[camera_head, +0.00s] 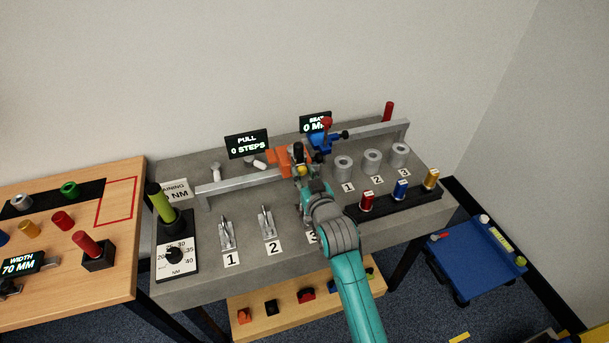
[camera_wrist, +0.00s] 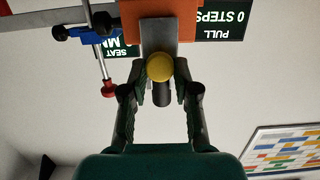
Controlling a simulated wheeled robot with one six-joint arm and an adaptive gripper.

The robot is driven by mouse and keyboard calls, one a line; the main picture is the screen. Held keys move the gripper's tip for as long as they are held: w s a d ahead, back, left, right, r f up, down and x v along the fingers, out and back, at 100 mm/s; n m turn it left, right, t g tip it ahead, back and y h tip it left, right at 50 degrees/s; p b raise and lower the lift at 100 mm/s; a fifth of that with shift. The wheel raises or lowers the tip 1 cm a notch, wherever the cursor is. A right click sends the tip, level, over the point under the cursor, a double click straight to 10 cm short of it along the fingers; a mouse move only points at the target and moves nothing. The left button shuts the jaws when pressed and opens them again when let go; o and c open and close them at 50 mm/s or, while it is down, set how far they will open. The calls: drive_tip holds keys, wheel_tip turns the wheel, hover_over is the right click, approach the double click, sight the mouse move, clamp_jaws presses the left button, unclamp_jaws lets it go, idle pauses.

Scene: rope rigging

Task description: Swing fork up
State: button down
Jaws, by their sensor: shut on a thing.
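Two silver forked fittings stand upright at the bench front beside labels 1 (camera_head: 226,234) and 2 (camera_head: 267,222). My arm mostly hides the spot by label 3. My gripper (camera_head: 302,170) is at the orange block (camera_head: 277,160) on the metal rail. In the wrist view, my gripper (camera_wrist: 161,92) is shut on a small dark part with a round yellow end (camera_wrist: 160,67). A grey plate (camera_wrist: 160,35) lies behind it against the orange block. I cannot tell whether the held part is a fork.
The rail (camera_head: 240,184) runs along the bench, with a blue clamp (camera_head: 321,141) and red knob close right of my gripper. Several grey cylinders (camera_head: 343,167) and a rack of coloured spools (camera_head: 400,190) stand right. The PULL display (camera_head: 246,144) reads 0 STEPS.

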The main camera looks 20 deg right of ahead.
drive_tip(key=c, duration=0.9)
unclamp_jaws()
drive_tip(key=shift+o, duration=0.2)
drive_tip(key=s+r, duration=0.1)
drive_tip(key=s, duration=1.1)
drive_tip(key=shift+r, duration=0.3)
